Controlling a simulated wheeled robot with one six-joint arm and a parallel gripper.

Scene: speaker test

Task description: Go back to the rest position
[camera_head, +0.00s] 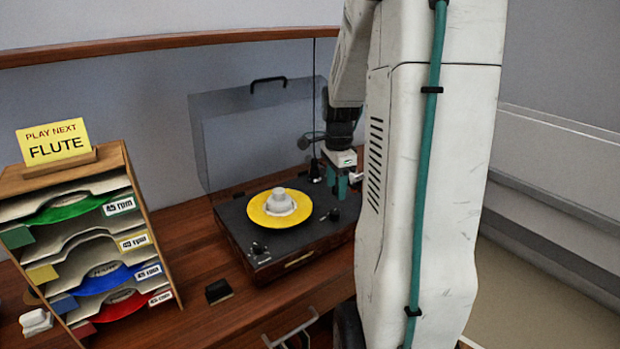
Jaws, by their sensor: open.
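My gripper (345,182) points down over the right rear part of the record player (290,262). Its jaws are open, and I see nothing between them. Part of it is close to my large white arm link, which hides what lies behind. A yellow record (259,212) lies flat on the player, with a white knob-like piece (280,199) at its centre. My gripper is apart from the record, to its right. The player's clear lid (240,135) stands raised behind it.
A wooden rack (143,215) at left holds green (70,208), blue (100,281) and red (120,306) records. The yellow-tabbed slot shows no disc. A sign reading "PLAY NEXT FLUTE" (53,143) stands on top. A small black block (218,291) lies on the wooden desk (190,255).

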